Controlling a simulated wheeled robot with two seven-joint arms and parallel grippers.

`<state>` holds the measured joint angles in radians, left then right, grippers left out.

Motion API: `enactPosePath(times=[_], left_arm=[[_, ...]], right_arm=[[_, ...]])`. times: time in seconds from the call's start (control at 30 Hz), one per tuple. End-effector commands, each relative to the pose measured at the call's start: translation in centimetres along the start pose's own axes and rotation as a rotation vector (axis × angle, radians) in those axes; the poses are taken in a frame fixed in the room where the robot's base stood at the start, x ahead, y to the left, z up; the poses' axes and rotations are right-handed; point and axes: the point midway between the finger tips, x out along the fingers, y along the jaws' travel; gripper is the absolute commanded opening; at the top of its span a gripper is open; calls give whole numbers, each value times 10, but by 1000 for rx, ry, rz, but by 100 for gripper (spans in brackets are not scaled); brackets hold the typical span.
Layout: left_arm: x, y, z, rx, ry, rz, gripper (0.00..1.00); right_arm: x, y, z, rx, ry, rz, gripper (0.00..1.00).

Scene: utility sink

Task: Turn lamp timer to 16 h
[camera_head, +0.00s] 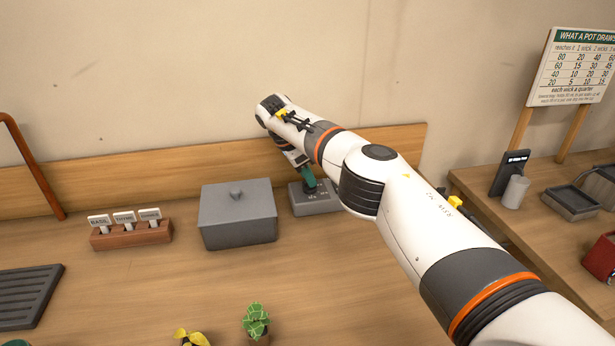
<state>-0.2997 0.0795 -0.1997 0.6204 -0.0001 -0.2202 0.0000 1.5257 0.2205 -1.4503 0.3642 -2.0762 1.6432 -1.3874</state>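A small grey box with white markings on its face (316,204), which looks like the lamp timer, sits on the wooden counter near the back board. My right gripper (308,182) points down at the top of this box. A teal part shows at the gripper's end, and I cannot tell whether the fingers are open or shut on a knob. The arm covers the right side of the box, and its setting is too small to read. My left gripper is not in view.
A grey lidded box (238,225) stands just left of the timer. A wooden label holder (131,234), a dark ribbed tray (25,295) and a potted plant (256,322) are also on the counter. A chart board (575,68) stands at right.

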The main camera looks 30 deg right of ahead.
Motion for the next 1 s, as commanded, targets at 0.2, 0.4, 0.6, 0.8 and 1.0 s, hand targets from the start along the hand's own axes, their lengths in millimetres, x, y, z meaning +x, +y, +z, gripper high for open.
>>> enactPosePath(times=[0.2, 0.4, 0.6, 0.8, 1.0], left_arm=[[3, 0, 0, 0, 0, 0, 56], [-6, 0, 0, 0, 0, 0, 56], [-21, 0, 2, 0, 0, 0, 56], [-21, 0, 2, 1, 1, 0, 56], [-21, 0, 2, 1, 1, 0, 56]], right_arm=[[-47, 1, 0, 1, -1, 5, 36], [-90, 0, 0, 1, 0, 3, 36], [-108, 0, 1, 0, 0, 2, 36], [-108, 0, 0, 1, 0, 2, 36], [-108, 0, 1, 1, 1, 1, 36]])
